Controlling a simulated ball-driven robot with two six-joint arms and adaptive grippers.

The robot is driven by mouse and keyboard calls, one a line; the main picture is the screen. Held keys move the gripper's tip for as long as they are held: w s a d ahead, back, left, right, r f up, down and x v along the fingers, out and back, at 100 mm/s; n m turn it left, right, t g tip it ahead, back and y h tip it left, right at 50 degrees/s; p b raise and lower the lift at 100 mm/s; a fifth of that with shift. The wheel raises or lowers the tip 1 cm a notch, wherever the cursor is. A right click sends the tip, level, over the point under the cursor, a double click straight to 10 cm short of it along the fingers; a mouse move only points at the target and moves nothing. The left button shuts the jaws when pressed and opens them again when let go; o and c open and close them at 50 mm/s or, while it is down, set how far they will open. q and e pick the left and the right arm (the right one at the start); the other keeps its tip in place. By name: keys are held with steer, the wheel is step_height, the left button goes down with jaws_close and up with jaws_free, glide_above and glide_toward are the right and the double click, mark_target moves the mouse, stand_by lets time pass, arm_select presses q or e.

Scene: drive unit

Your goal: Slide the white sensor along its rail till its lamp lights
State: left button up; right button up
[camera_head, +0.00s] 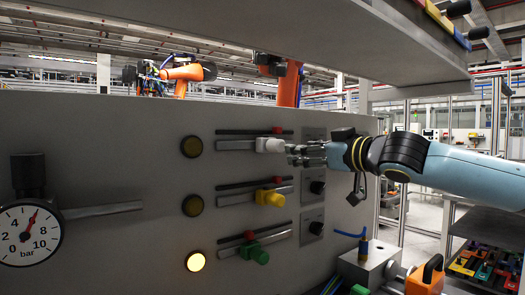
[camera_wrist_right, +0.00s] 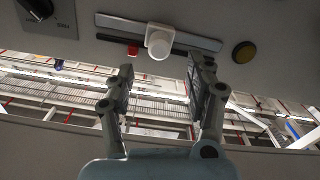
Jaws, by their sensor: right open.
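The white sensor (camera_head: 270,145) sits on the top rail (camera_head: 235,145) of the grey panel, near the rail's right end. Its round amber lamp (camera_head: 191,146), left of the rail, is dark. A red marker (camera_head: 277,130) is just above the sensor. My right gripper (camera_head: 296,152) comes in from the right with its fingertips close to the sensor. In the right wrist view the open fingers (camera_wrist_right: 163,76) are apart, with the white sensor (camera_wrist_right: 159,40) just beyond the gap; I cannot tell whether they touch it. My left gripper is not in view.
Below are a yellow sensor (camera_head: 270,197) with a dark lamp (camera_head: 192,205) and a green sensor (camera_head: 255,252) with a lit lamp (camera_head: 195,261). Black knobs (camera_head: 317,187) stand right of the rails. A pressure gauge (camera_head: 29,233) is at left. A shelf (camera_head: 340,40) overhangs above.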

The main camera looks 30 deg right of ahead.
mark_target(282, 147)
steer(key=shift+w+a+r+p, duration=0.1)
steer(key=shift+w+r+p, duration=0.15)
steer(key=shift+w, duration=0.35)
steer(key=shift+w+a+r+p, duration=0.15)
steer(key=shift+w+p, duration=0.15)
steer(key=shift+w, duration=0.3)
steer(key=w+p, duration=0.1)
steer(key=w, duration=0.6)
steer(key=shift+a+f, duration=0.1)
steer(key=shift+w, duration=0.4)
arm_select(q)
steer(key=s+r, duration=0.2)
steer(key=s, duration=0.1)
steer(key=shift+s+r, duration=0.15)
arm_select(e)
steer(key=shift+f, duration=0.1)
jaws_close()
